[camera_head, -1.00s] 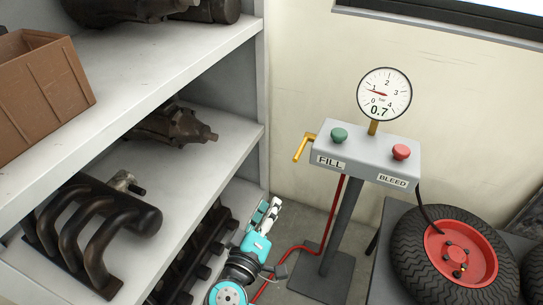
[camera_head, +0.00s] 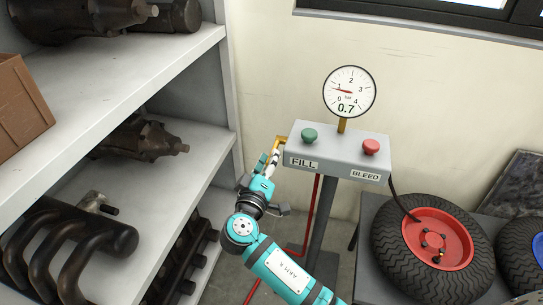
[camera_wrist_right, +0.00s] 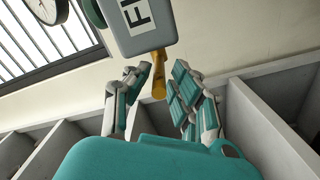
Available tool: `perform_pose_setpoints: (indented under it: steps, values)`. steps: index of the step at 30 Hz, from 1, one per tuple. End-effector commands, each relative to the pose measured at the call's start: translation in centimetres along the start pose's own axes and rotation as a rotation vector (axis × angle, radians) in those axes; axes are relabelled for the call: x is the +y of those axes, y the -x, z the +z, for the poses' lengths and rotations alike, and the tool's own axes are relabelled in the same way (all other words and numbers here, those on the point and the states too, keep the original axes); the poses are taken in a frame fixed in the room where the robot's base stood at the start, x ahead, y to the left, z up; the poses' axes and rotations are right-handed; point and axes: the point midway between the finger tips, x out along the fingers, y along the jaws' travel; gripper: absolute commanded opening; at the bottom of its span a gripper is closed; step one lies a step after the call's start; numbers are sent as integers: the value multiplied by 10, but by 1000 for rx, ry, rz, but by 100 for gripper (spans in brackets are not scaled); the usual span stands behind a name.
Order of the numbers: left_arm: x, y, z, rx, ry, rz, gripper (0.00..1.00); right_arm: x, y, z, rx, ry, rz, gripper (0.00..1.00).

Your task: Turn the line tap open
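The line tap is a brass-yellow lever (camera_head: 279,141) on the left side of the grey FILL/BLEED box (camera_head: 337,155). My right gripper (camera_head: 268,162) is at the tap, just below and in front of its handle. In the right wrist view the tap handle (camera_wrist_right: 159,88) hangs down from the box between the two spread fingers of the right gripper (camera_wrist_right: 160,82). A gap shows on both sides of the handle, so the gripper is open around it. My left gripper is not in view.
A gauge (camera_head: 349,91) reading 0.7 bar stands above the box, which has a green knob (camera_head: 309,135) and a red knob (camera_head: 371,146). Grey shelving (camera_head: 226,90) with engine parts stands close on the left. A red-rimmed tyre (camera_head: 432,240) lies at right.

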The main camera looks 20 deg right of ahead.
Motion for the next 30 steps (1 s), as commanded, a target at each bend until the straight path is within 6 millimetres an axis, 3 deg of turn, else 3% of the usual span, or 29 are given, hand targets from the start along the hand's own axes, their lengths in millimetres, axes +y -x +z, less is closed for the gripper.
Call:
perform_pose_setpoints:
  steps: [6, 14, 20, 30]
  values:
    - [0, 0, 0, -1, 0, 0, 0, 0, -16, 0, 0, 0, -1, 23]
    - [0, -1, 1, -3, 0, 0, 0, 0, -17, 0, 0, -1, 0, 23]
    - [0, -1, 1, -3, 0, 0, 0, 0, -16, 0, 0, 0, -1, 0]
    - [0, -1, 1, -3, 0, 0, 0, 0, -16, 0, 0, 0, -1, 0]
